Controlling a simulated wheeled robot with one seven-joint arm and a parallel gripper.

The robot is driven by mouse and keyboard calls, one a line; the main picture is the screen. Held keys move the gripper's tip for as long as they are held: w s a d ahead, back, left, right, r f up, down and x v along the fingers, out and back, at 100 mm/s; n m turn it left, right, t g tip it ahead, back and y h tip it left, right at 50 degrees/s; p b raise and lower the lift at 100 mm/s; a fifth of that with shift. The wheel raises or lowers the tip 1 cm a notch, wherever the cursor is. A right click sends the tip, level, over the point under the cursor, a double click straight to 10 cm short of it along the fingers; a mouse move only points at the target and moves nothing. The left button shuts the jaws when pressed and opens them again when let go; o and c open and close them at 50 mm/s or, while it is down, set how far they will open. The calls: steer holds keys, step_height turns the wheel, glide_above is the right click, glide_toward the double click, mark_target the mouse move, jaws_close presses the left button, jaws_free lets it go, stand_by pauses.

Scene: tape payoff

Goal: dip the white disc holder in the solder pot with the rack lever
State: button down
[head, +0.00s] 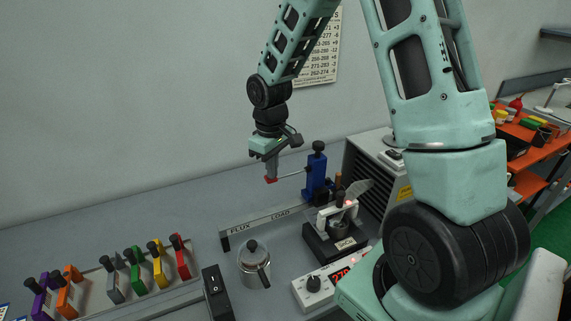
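My gripper (270,177) points down at the red end (271,180) of the rack lever (290,175), which sticks out left from the blue rack post (318,172). Its fingertips are at that red end. The fingers show nearly edge-on, so their gap and grip are hidden. The white disc holder (351,206), with a dark knob above it, is at the solder pot (340,228). The pot sits on a black base below the post. Whether the holder's lower part is in the pot is too small to tell.
A rail (255,224) marked FLUX and LOAD runs left of the pot. A lidded metal can (253,262) and a controller with a red display (318,287) stand in front. Several coloured holders (140,268) stand in a rack at lower left. A grey cabinet (372,158) is behind right.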

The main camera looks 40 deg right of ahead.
steer(key=shift+r+p, duration=2.6)
steer(key=shift+r, duration=0.65)
steer(key=s+a+n+b, duration=0.1)
steer(key=s+a+b, duration=0.25)
steer(key=a, duration=0.45)
steer(key=s+a+n+b, duration=0.2)
steer(key=s+a, duration=0.3)
steer(key=a, duration=0.4)
steer(key=s+a+n+b, duration=0.1)
steer(key=s+a+b, duration=0.1)
steer(key=s, duration=0.6)
steer(key=s+a+f+n+b, duration=0.1)
steer(key=s+a+b, duration=0.1)
steer(key=s+a, duration=0.3)
steer(key=s, duration=0.2)
steer(key=shift+s+a+f+y, duration=0.25)
steer(key=shift+s+y, duration=0.05)
steer(key=shift+s, duration=0.1)
